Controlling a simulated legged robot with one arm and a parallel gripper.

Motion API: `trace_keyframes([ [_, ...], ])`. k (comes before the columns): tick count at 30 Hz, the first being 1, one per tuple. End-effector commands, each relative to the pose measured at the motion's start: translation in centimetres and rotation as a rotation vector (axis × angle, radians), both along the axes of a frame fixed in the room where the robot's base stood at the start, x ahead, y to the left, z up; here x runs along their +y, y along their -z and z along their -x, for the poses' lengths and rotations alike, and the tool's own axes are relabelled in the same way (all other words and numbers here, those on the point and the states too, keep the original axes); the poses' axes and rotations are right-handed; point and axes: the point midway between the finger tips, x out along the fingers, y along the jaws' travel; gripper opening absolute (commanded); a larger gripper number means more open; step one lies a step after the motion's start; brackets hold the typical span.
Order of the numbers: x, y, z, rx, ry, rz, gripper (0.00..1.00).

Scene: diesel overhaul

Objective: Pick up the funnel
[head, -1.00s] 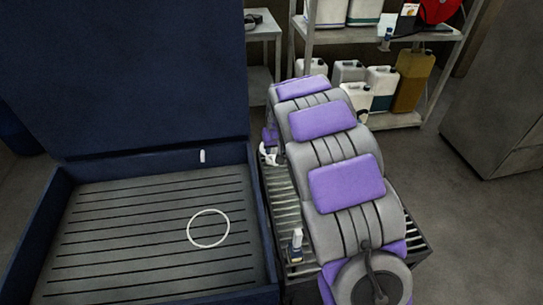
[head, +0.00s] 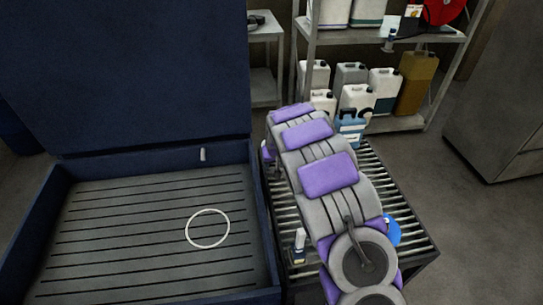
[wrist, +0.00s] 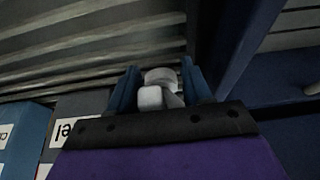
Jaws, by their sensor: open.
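In the wrist view, my gripper (wrist: 159,66) is open, with one blue finger on each side. A pale, rounded white thing (wrist: 160,90) shows between the fingers; I cannot tell what it is or whether they touch it. In the head view, my arm hides the gripper. A blue rounded thing (head: 392,230) lies on the roller table, right of my arm and partly hidden by it. It may be the funnel, but its shape is not clear.
The roller table (head: 412,237) lies under my arm. A small white-topped bottle (head: 299,245) stands at its left side. The dark blue washer (head: 262,225) is left, with a white ring (head: 208,246) inside. A blue bottle (head: 350,126) and shelves (head: 400,123) with canisters are behind.

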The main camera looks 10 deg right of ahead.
Motion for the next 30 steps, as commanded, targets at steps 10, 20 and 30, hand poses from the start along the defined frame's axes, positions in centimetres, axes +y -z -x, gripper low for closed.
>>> trace_keyframes([
  [10, 0.20, -0.09, -0.08, -0.002, 0.000, 0.002, 0.36],
  [20, 0.21, -0.10, -0.08, -0.002, 0.000, 0.002, 0.04],
  [30, 0.19, -0.09, -0.08, -0.002, 0.000, 0.002, 0.00],
])
